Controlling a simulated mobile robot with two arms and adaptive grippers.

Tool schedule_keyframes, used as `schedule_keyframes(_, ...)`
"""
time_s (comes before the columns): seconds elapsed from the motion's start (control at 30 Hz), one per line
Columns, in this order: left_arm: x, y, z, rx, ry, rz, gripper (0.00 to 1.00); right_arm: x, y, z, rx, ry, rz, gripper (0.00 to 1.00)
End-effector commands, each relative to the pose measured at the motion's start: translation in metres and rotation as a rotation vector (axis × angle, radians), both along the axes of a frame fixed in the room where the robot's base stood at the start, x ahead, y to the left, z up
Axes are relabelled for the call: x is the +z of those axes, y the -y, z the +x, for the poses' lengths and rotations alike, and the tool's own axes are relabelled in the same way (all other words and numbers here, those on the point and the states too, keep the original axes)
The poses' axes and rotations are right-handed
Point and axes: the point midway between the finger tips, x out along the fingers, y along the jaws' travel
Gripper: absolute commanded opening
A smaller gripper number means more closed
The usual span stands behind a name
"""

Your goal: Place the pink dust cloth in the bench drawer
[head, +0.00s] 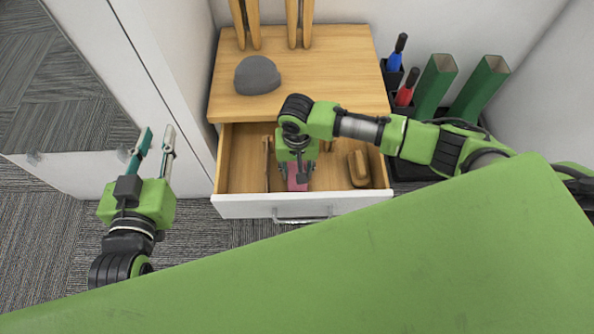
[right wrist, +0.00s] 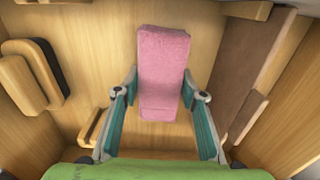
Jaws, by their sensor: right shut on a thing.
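The bench drawer (head: 231,171) is pulled open below the wooden bench top, its white front facing me. The pink dust cloth (right wrist: 162,65) is a folded block, and it also shows in the head view (head: 297,180) inside the drawer area. My right gripper (right wrist: 160,95) points down into the drawer and is shut on the cloth, one finger at each side. In the head view the right gripper (head: 297,172) partly hides the cloth. Whether the cloth touches the drawer floor I cannot tell. My left gripper (head: 155,145) is open and empty, left of the drawer.
A grey cap (head: 257,75) rests on the bench top. A white cabinet is at left.

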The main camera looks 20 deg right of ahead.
Motion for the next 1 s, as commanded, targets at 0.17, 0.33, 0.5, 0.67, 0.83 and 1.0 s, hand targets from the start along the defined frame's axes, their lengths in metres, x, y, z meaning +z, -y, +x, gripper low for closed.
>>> schedule_keyframes(0.17,0.0042,0.0009,0.0010,-0.001,0.018,-0.004,0.23,-0.0009,-0.0002,0.0004,0.000,0.001,0.001,0.18)
schedule_keyframes(0.33,0.0038,0.0007,0.0009,-0.001,0.016,-0.004,0.23,-0.0010,-0.0002,0.0003,0.000,0.000,0.001,0.18)
schedule_keyframes(0.5,-0.0012,-0.0003,-0.0004,0.001,-0.008,0.002,0.23,-0.0036,-0.0005,0.0002,0.000,0.000,0.001,0.41)
schedule_keyframes(0.67,-0.0014,-0.0005,-0.0004,0.001,-0.008,0.002,0.23,-0.0036,-0.0003,0.0004,0.000,0.000,0.001,0.55)
schedule_keyframes(0.83,-0.0012,-0.0006,-0.0003,0.001,-0.007,0.002,0.23,-0.0036,-0.0001,0.0003,0.000,0.001,0.001,0.55)
schedule_keyframes(1.0,0.0003,-0.0004,0.0002,0.001,0.006,-0.001,0.23,-0.0006,0.0003,0.0007,0.000,0.002,0.000,0.55)
